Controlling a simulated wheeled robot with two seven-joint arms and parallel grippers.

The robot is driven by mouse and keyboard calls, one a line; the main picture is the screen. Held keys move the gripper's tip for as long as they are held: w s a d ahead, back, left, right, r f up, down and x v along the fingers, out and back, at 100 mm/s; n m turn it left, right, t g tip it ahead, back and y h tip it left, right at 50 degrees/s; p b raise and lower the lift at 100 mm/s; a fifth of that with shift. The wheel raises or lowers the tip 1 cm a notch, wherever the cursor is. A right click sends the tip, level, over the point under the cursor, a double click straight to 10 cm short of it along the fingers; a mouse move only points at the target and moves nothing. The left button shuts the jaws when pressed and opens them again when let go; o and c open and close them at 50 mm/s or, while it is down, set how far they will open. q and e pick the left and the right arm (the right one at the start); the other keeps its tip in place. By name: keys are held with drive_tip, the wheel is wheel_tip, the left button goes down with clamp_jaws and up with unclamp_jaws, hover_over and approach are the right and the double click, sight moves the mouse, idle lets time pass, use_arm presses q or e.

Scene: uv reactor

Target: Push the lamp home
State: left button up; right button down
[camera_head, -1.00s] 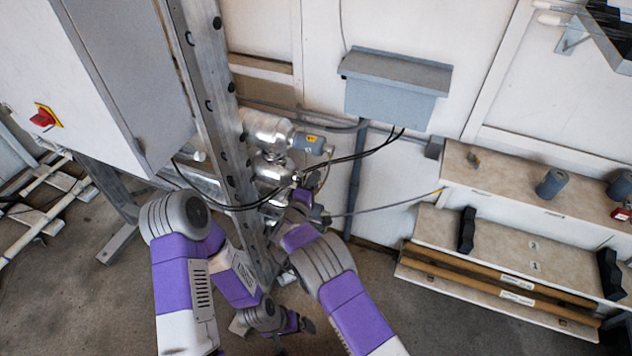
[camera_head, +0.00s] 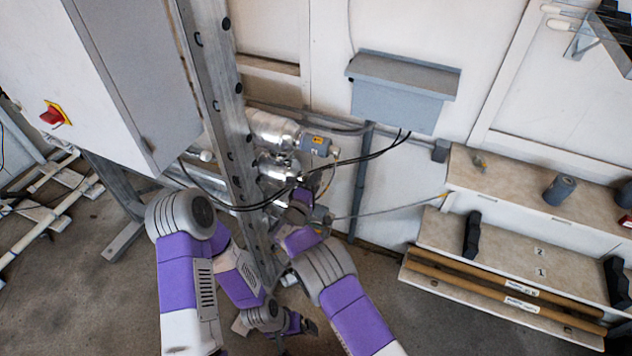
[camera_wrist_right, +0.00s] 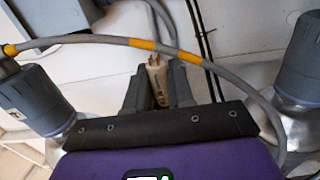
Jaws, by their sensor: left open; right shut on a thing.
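In the right wrist view the lamp (camera_wrist_right: 158,82) shows as a cream end cap with small metal pins. It sits between the dark fingers of my right gripper (camera_wrist_right: 156,92), which is shut on it. The rest of the lamp is hidden. In the head view my right gripper (camera_head: 301,197) is at the silver reactor tubes (camera_head: 270,130), partly hidden by cables and my arm. How deep the lamp sits in a tube cannot be told. My left gripper (camera_head: 308,326) is open and low, near the foot of the steel post, away from the tubes.
A grey cable with orange bands (camera_wrist_right: 142,44) arches across the right wrist view, between a grey cap (camera_wrist_right: 36,98) at left and another (camera_wrist_right: 303,62) at right. Black cables (camera_head: 355,158) cross before the tubes. The steel post (camera_head: 222,120) stands close. Shelves (camera_head: 520,245) are at right.

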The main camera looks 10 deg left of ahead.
drive_tip(key=c, duration=0.9)
unclamp_jaws()
drive_tip(key=p+v, duration=0.2)
drive_tip(key=v, duration=0.5)
drive_tip(key=s+d+f+m+g+h+p, duration=0.1)
drive_tip(key=s+d+f+m+g, duration=0.1)
drive_tip(key=s+d+f+g, duration=0.55)
drive_tip(key=s+d+f+m+g+p, duration=0.2)
drive_tip(key=s+d+f+g, duration=0.35)
drive_tip(key=d+f, duration=0.4)
drive_tip(key=s+d+m+g+y+p, duration=0.25)
drive_tip(key=s+m+g+y, duration=0.35)
drive_tip(key=s, duration=0.9)
drive_tip(key=s+d+r+m+t+y+p, duration=0.1)
drive_tip(key=s+r+m+t+y+p, duration=0.1)
drive_tip(key=s+r+m+y, duration=0.2)
wheel_tip(320, 180, up, 3)
drive_tip(key=s+m, duration=0.1)
drive_tip(key=m, duration=0.2)
drive_tip(key=shift+d, duration=0.25)
